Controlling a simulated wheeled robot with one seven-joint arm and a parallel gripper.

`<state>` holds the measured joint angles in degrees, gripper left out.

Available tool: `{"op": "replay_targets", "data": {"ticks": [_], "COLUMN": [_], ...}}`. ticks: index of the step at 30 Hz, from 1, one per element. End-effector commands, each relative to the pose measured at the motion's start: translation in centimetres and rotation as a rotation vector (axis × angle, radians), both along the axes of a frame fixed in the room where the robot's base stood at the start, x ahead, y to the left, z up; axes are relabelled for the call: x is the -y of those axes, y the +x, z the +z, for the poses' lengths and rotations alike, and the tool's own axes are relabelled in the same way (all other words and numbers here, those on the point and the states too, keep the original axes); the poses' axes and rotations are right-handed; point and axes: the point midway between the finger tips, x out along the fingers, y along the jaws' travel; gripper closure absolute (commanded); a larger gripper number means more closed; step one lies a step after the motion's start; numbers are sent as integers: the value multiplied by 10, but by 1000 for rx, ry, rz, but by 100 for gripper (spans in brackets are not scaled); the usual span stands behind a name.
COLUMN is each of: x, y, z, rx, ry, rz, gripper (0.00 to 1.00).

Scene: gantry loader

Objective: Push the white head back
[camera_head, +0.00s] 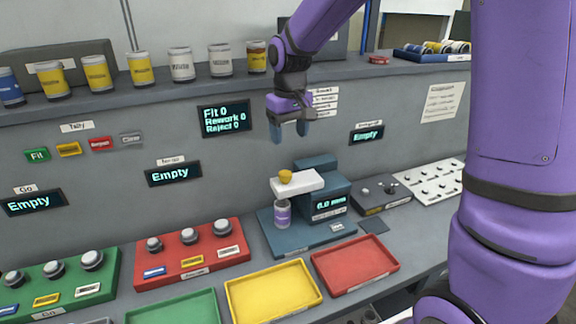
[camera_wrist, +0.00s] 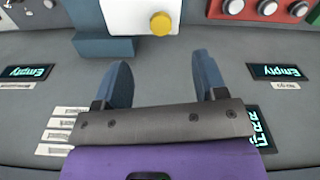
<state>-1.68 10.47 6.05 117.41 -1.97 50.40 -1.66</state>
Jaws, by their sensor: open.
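The white head (camera_head: 298,183) is a white block with a yellow knob (camera_head: 286,176) on top, mounted on a blue gauge stand (camera_head: 290,236). It reaches out over a purple-and-white can (camera_head: 282,213) standing on the blue base. In the wrist view the white head (camera_wrist: 126,16) and its yellow knob (camera_wrist: 161,23) are at the top, beyond my fingertips. My gripper (camera_head: 290,130) hangs above the stand with its fingers pointing down, apart from the head. The blue fingers (camera_wrist: 160,72) are spread with nothing between them.
A display reading 0.0 (camera_head: 329,204) is on the stand's right. Red (camera_head: 392,268), yellow (camera_head: 313,301) and green trays (camera_head: 208,318) lie in front. A red fixture with knobs (camera_head: 192,262) is at left. Cans line the shelf (camera_head: 150,95) behind. Space around my gripper is clear.

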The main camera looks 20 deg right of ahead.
Motion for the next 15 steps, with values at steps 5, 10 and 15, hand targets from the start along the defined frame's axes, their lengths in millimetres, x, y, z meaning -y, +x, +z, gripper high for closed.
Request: {"op": "replay_targets", "data": {"ticks": [5,10,15], "x": [-6,-7,-7], "y": [16,18,17], "z": [-19,-30,-54], "rx": [-28,-34,-36], "ry": [3,3,3], "rz": [13,15,14], "gripper": [35,35,35]}}
